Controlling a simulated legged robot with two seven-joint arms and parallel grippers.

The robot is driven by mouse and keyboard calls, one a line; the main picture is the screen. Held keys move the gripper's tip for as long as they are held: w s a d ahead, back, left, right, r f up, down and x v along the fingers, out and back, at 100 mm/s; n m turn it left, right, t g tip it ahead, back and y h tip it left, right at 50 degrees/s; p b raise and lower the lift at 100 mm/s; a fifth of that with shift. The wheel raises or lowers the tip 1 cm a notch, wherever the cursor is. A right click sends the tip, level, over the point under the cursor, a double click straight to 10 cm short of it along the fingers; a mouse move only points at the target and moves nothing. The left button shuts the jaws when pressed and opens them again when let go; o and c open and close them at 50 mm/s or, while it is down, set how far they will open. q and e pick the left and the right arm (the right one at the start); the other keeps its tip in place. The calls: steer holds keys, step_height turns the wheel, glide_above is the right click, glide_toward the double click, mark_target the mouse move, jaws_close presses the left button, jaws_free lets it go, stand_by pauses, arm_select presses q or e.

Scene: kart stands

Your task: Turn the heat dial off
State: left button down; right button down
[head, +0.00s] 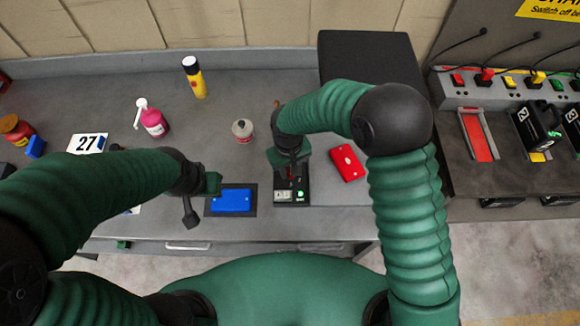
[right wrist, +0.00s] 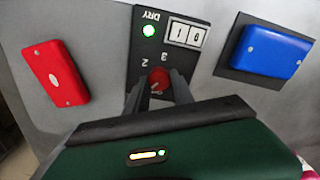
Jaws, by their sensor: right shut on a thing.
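In the head view this gripper (head: 291,172) covers most of the dial. My left gripper (head: 202,200) hangs left of the panel, its finger gap unclear.
A blue box (head: 232,200) on a dark mat is left of the panel; a red box (head: 347,163) is right. A small can (head: 243,130), a pink bottle (head: 152,120) and a yellow bottle (head: 195,78) stand behind. A charging rack (head: 500,90) is at far right.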

mark_target(289, 173)
steer(key=n+p, duration=0.1)
steer(key=n, duration=0.2)
steer(key=shift+r+n, duration=0.15)
steer(key=shift+n, duration=0.25)
steer(key=shift+n+p, duration=0.4)
steer(key=shift+n, duration=1.4)
steer(key=shift+w, duration=0.1)
steer(key=c, duration=1.1)
jaws_free()
step_height(289, 173, up, 17)
steer(key=b, duration=0.1)
steer(key=shift+s+a+f+b, duration=0.15)
steer(key=shift+s+f+b, duration=0.05)
steer(key=shift+s+b, duration=0.1)
